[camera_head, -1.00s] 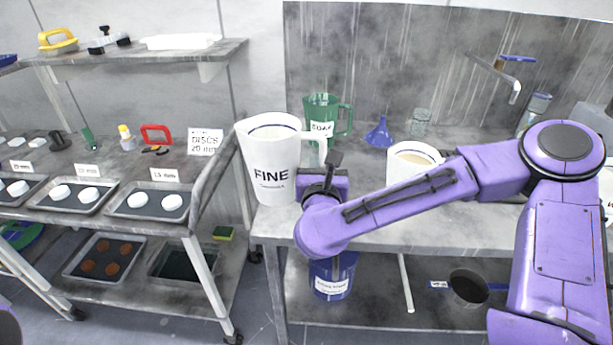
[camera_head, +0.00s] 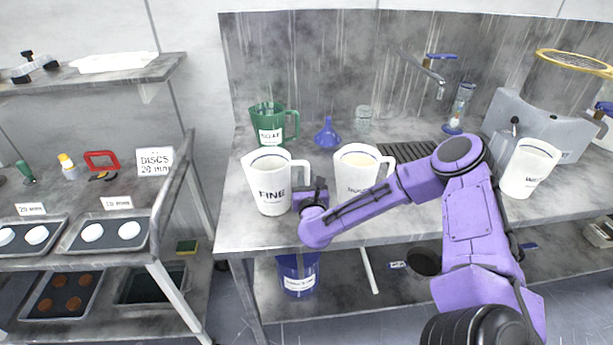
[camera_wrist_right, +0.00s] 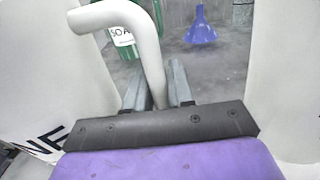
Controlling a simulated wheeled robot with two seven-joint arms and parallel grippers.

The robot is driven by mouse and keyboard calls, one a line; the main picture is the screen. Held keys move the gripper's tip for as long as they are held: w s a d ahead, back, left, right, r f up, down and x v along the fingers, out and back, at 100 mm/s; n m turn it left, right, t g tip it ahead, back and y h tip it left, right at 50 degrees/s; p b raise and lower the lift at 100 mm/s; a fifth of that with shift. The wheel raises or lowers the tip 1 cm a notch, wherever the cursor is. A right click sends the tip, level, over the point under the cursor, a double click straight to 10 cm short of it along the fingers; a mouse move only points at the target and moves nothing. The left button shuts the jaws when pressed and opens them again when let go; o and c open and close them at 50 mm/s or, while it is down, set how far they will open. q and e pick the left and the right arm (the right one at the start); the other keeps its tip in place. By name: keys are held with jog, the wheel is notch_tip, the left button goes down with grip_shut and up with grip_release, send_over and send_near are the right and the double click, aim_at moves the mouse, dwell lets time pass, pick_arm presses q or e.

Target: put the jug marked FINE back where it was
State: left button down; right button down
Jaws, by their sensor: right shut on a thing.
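The white jug marked FINE (camera_head: 271,192) is upright at the left end of the bench, in front of the green jug. I cannot tell whether its base touches the bench top. My right gripper (camera_head: 304,194) is at its right side, shut on its handle. In the right wrist view the handle (camera_wrist_right: 150,58) comes down between the fingers (camera_wrist_right: 162,88), and part of the jug's lettering (camera_wrist_right: 45,146) shows at the left. My left gripper is not in view.
A second white jug (camera_head: 352,172) stands close right of my gripper. A green jug (camera_head: 268,128) and a blue funnel (camera_head: 327,133) stand behind. Another white jug (camera_head: 527,168) is far right. A shelf rack (camera_head: 165,222) stands left of the bench (camera_head: 232,232).

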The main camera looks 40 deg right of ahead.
jog(key=shift+f, duration=0.15)
jog(key=shift+f+b, duration=0.2)
jog(key=shift+b, duration=0.2)
jog(key=c, duration=1)
grip_release()
jog(key=shift+r, duration=0.1)
jog(key=shift+r+p, duration=0.25)
jog(key=shift+p, duration=0.15)
jog(key=b+v, duration=0.1)
jog(key=v, duration=0.4)
jog(key=b+v, duration=0.2)
jog(key=v, duration=0.3)
jog(key=shift+s+a+f, duration=0.25)
jog(key=shift+a, duration=0.1)
jog(key=shift+s+a+r, duration=0.1)
jog(key=shift+s+a, duration=0.2)
jog(key=shift+s, duration=0.25)
